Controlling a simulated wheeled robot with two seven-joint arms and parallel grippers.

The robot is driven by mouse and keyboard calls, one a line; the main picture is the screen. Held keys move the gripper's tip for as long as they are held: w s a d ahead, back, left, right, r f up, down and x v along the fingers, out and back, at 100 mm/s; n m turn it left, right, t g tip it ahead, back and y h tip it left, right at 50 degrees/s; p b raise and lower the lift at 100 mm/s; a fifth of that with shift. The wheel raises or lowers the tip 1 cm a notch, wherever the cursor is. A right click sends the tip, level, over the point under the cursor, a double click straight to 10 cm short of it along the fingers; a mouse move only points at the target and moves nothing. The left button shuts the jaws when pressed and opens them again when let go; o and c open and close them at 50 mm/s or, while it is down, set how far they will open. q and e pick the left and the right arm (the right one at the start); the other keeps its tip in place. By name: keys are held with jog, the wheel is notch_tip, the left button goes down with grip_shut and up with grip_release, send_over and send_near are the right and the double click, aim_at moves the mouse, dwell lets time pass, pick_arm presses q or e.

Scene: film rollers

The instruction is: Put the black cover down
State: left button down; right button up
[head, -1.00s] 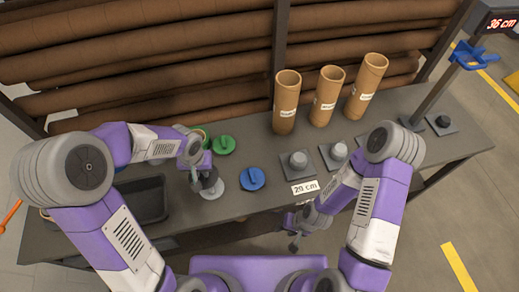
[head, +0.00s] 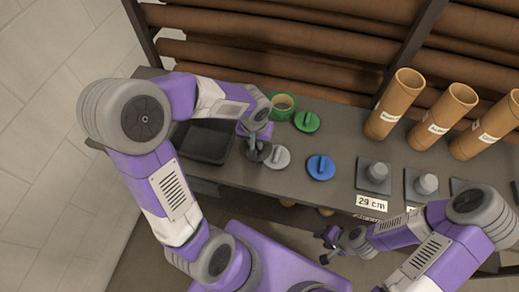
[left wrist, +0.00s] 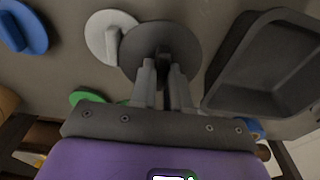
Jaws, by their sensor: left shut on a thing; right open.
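My left gripper (head: 255,140) is shut on the knob of the black cover (head: 262,156). The cover is between the black tray and the light grey cover (head: 279,158). In the left wrist view the fingers (left wrist: 163,75) pinch the black cover (left wrist: 187,45), whose round disc overlaps the edge of the light grey cover (left wrist: 100,38). I cannot tell whether the black cover touches the table. My right gripper (head: 330,237) is open and empty, in front of the table's front edge.
The black tray (head: 203,157) is left of the held cover. A blue cover (head: 320,168), a green cover (head: 307,122) and a green-rimmed roll (head: 283,104) are nearby. Cardboard tubes (head: 393,104) and grey pegs on plates (head: 374,178) stand to the right.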

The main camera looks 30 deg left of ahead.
pick_arm(q)
notch_tip(320, 180, down, 4)
jog(key=shift+f+b, duration=0.25)
jog(key=shift+b, duration=0.5)
jog(key=shift+s, duration=0.1)
jog(key=c, duration=1.1)
grip_release()
jog(key=shift+r, duration=0.15)
jog(key=r+p, duration=0.1)
jog(key=r, duration=0.3)
jog(key=r+p, duration=0.1)
jog(key=r, duration=0.3)
jog(key=s+r+p, duration=0.1)
jog(key=r+p, duration=0.1)
jog(key=r, duration=0.2)
jog(key=shift+s+d, duration=0.1)
jog(key=shift+d, duration=0.1)
jog(key=shift+f, duration=0.1)
